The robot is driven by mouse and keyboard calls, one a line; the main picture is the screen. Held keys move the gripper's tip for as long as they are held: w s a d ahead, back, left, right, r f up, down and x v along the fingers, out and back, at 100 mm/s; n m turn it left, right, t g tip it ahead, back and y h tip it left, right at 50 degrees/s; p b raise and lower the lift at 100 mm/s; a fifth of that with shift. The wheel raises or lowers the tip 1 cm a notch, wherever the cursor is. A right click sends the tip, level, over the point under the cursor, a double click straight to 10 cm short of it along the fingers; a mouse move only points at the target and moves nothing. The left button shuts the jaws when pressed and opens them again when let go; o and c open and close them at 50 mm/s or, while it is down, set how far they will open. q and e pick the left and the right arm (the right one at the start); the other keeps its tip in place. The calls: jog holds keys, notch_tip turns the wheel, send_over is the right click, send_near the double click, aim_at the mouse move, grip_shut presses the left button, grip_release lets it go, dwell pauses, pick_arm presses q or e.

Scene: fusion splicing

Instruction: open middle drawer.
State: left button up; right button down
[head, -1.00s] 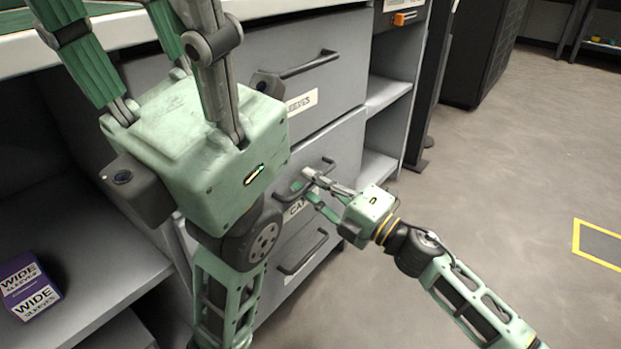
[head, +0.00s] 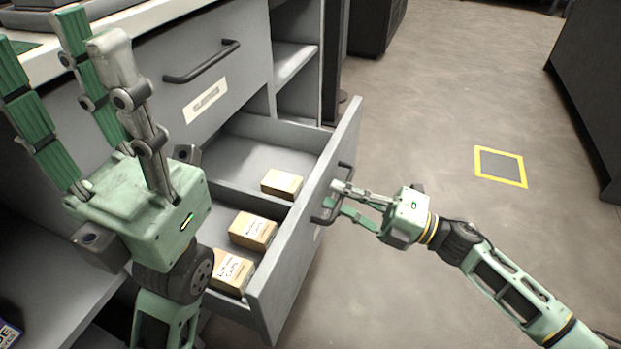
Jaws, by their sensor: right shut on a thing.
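The middle drawer (head: 304,237) of the grey cabinet is pulled well out, and its inside shows. Its dark bar handle (head: 346,170) is on the drawer front. My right gripper (head: 338,195) is shut on this handle, its arm coming in from the lower right. My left gripper (head: 68,48) is large in the left foreground, fingers pointing up and spread apart, empty. It hides part of the cabinet.
The closed top drawer (head: 235,85) has a dark handle and a label. Open grey shelves (head: 292,62) stand to its right. A dark cabinet (head: 590,90) is at the right edge. The floor (head: 440,110) between is clear, with a yellow-edged square (head: 500,167) marked on it.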

jog(key=shift+r+v, duration=0.2)
jog(key=shift+v, duration=0.75)
jog(key=shift+r+v, duration=0.2)
jog(key=shift+v, duration=0.8)
jog(key=c, duration=2.1)
grip_release()
jog(key=v, duration=1.2)
jog(key=shift+d, duration=0.15)
